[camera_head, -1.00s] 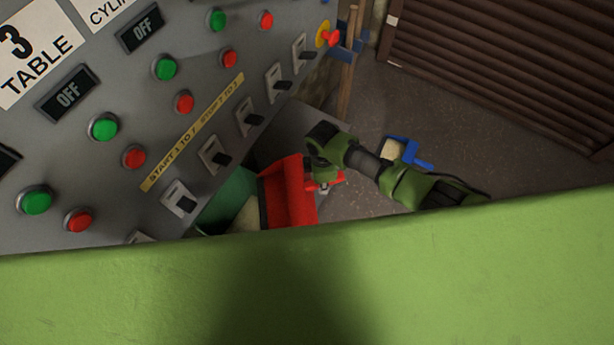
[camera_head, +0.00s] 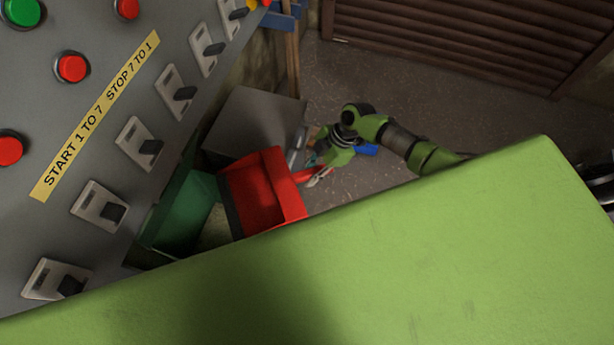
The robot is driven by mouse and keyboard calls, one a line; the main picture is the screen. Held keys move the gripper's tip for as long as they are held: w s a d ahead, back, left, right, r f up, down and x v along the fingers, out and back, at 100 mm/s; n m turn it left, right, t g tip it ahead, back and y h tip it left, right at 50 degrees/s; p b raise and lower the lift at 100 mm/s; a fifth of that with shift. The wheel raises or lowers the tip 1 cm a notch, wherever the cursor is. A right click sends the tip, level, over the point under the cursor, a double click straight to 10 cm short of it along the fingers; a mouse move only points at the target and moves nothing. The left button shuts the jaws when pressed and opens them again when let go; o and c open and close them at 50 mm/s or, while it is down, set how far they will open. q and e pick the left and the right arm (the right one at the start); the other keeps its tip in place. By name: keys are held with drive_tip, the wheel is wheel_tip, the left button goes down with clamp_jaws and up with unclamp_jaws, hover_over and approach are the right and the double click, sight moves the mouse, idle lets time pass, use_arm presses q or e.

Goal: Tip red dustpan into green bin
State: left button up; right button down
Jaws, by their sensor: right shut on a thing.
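The red dustpan (camera_head: 268,190) is in the middle of the view, its open edge at the left, over the right side of the green bin (camera_head: 178,212). Pale material (camera_head: 216,228) shows in the bin beside the dustpan's edge. My right gripper (camera_head: 312,175) is shut on the dustpan's handle, at the pan's right side. I cannot tell how far the pan is tilted. My left gripper is not in view.
A grey control panel (camera_head: 120,110) with buttons and switches fills the left, close to the bin. A grey box (camera_head: 255,122) stands behind the dustpan. A blue object (camera_head: 366,150) lies on the floor. A brown slatted shutter (camera_head: 450,40) is at the back right.

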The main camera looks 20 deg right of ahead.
drive_tip(key=shift+w+d+f, duration=0.1)
drive_tip(key=shift+d+f, duration=0.05)
drive_tip(key=shift+f, duration=0.3)
wheel_tip(320, 180, up, 4)
drive_tip(key=p, duration=0.3)
drive_tip(key=shift+r, duration=0.25)
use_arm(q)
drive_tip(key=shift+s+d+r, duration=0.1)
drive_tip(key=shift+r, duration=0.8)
